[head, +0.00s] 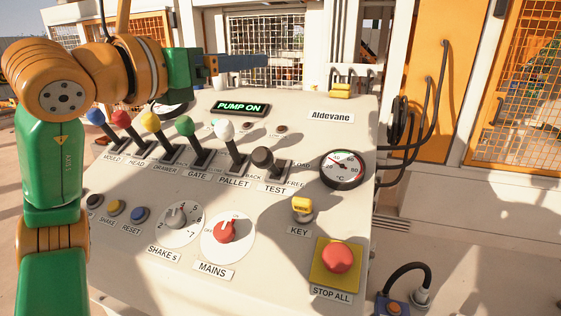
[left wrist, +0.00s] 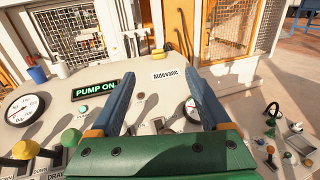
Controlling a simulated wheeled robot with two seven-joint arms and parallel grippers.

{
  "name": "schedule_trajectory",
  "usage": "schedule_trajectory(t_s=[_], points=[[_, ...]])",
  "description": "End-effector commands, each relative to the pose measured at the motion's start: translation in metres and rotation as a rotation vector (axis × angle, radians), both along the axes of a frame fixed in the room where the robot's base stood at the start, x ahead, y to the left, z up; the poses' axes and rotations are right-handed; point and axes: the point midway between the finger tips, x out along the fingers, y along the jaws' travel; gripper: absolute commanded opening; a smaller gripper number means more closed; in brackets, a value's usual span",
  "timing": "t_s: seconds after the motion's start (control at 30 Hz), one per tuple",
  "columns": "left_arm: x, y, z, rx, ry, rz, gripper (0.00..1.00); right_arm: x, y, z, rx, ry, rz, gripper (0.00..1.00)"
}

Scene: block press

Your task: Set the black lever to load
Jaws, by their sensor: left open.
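The black lever (head: 263,158) is on the sloping control panel, at the right end of the lever row, above the TEST label. Its round black knob leans left and away from its slot plate (head: 281,172). LOAD is printed at the far end of the slot and FREE at the near end. My left gripper (head: 240,64) is above the panel's back part, beyond and above the lever, touching nothing. In the left wrist view its two blue fingers (left wrist: 158,77) are wide apart and empty. I cannot make out the black lever there. My right gripper is not in view.
The white lever (head: 225,130) stands just left of the black one, with green, yellow, red and blue levers farther left. A temperature dial (head: 343,169) is at the right. The yellow key (head: 302,206) and red stop button (head: 337,258) are nearer. The display (head: 240,107) reads PUMP ON.

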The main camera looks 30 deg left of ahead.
Motion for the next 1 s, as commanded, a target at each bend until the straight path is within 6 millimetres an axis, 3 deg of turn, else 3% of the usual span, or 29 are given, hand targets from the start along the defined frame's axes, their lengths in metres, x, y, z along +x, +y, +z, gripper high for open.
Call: schedule_trajectory(t_s=[0.03, 0.27, 0.63, 0.77, 1.0], points=[[0.000, 0.000, -0.018, 0.000, 0.000, 0.000, 0.81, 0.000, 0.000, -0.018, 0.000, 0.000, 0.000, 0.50], [-0.001, 0.000, -0.069, 0.000, 0.000, -0.001, 0.81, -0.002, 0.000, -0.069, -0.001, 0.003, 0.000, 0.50], [-0.001, 0.000, -0.177, 0.000, 0.000, -0.001, 0.81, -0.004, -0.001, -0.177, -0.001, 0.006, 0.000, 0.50], [0.001, -0.001, -0.186, 0.000, 0.001, -0.002, 0.81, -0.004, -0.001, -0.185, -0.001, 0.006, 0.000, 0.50], [0.046, -0.002, -0.178, 0.000, 0.004, -0.002, 0.81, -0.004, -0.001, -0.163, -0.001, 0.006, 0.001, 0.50]])
